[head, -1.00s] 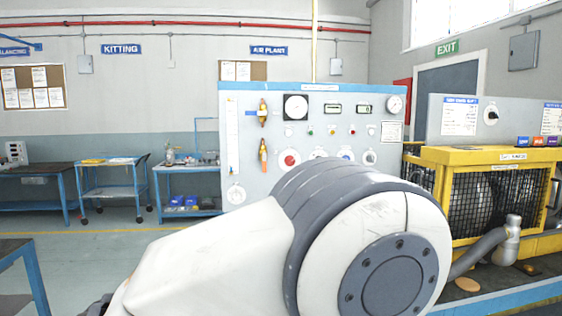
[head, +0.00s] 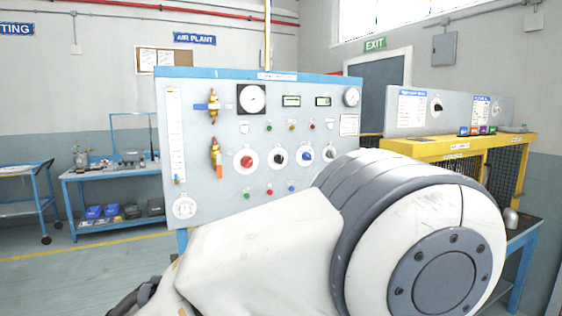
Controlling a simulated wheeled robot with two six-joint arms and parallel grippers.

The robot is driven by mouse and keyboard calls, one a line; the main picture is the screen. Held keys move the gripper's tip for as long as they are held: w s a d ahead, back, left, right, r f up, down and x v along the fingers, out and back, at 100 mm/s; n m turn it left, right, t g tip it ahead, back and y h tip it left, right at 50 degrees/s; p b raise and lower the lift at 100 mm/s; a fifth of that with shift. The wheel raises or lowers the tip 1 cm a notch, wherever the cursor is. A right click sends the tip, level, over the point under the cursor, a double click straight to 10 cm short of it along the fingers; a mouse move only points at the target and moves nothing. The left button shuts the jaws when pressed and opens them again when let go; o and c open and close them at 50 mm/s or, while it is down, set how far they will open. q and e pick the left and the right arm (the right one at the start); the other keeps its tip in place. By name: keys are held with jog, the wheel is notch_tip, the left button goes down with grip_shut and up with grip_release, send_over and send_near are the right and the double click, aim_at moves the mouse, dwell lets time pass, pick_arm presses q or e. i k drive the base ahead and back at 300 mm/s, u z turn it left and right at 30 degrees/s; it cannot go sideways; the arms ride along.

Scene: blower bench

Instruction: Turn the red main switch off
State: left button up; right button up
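A red rotary knob (head: 247,161) on a round white plate sits at the left end of a row of knobs on the grey, blue-topped control panel (head: 210,205). Its label and exact pointer position are too small to read. Nothing touches it. One of my arms fills the lower right foreground, in front of the panel's lower right corner. A dark end part of it is cut off at the bottom left. Neither gripper can be made out.
Brass valves (head: 215,150), gauges and small lamps share the panel. A yellow guarded machine (head: 440,148) stands right. Blue benches stand left, with clear floor before them.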

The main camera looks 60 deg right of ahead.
aim_at(247, 162)
jog(key=z, duration=0.9)
jog(key=i, duration=0.8)
jog(key=z, duration=0.75)
